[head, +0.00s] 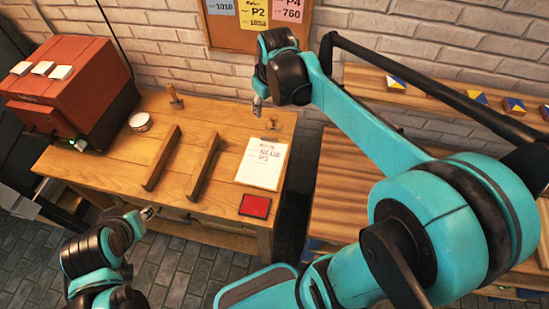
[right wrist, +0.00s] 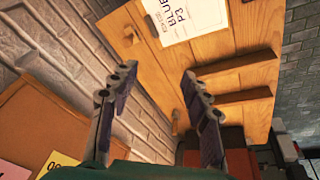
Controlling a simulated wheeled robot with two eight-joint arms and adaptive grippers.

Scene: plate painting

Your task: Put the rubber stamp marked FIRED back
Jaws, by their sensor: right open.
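Two wooden-handled stamps stand on the wooden table. One stamp (head: 174,97) is at the back edge near the red kiln, and the other stamp (head: 271,126) is at the back right corner. The lettering on them cannot be read, so I cannot tell which is marked FIRED. My right gripper (head: 257,106) is above the back right of the table, close to the right stamp in the head view. The right wrist view shows its fingers (right wrist: 158,88) spread with nothing between them. My left gripper (head: 148,213) is in front of the table, apart from both stamps.
A sheet reading BLUE P3 (head: 262,163) lies right of two wooden rails (head: 203,170). A red pad (head: 255,206) is at the front edge. A round tin (head: 141,121) stands beside the red kiln (head: 75,85). The brick wall (head: 180,45) is close behind.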

